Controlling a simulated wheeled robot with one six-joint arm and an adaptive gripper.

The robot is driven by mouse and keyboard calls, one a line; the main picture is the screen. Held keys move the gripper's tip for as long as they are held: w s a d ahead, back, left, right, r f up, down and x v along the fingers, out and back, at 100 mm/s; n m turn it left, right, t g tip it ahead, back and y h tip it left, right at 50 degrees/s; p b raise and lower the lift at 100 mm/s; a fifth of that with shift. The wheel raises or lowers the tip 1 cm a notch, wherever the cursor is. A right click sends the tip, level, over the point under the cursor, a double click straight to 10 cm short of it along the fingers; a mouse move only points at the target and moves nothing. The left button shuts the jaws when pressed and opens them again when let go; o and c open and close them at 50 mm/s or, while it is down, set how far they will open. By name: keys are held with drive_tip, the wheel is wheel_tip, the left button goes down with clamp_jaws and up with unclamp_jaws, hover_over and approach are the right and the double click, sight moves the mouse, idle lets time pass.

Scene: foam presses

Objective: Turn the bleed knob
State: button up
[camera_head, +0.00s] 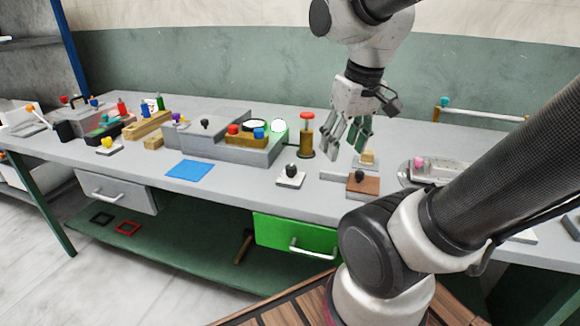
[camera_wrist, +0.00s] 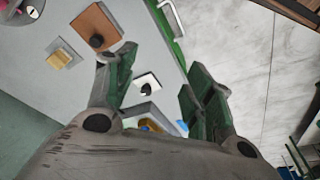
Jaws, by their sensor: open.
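Several knobs show, and I cannot tell which is the bleed knob. A black knob on a white plate (camera_head: 291,171) stands near the table's front edge; it also shows in the wrist view between my fingers (camera_wrist: 147,87). A black knob on a brown block (camera_head: 361,177) is to its right, and in the wrist view it is at upper left (camera_wrist: 97,40). A yellow knob (camera_head: 107,142) is at the far left. My gripper (camera_head: 347,141) is open and empty, pointing down above the table. Its fingers (camera_wrist: 160,72) spread wide in the wrist view.
A red-topped amber cylinder (camera_head: 306,137) stands left of my gripper. A grey press with red and blue buttons (camera_head: 250,150) is farther left. A small yellow block (camera_head: 368,158) is behind the brown block. A green drawer (camera_head: 296,234) is below. The blue mat (camera_head: 190,170) lies bare.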

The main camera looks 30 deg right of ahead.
drive_tip(key=w+f+m+g, duration=0.25)
drive_tip(key=w+f, duration=0.25)
drive_tip(key=w, duration=0.3)
drive_tip(key=m, duration=1.1)
hover_over(291, 166)
drive_tip(key=f, duration=0.5)
drive_tip(key=shift+s, duration=0.2)
drive_tip(key=shift+w+m, duration=0.2)
drive_tip(key=shift+m, duration=0.75)
drive_tip(key=shift+f, duration=0.15)
wheel_tip(291, 166, down, 7)
drive_tip(key=shift+f, duration=0.2)
drive_tip(key=shift+c, duration=0.2)
drive_tip(key=c, duration=1)
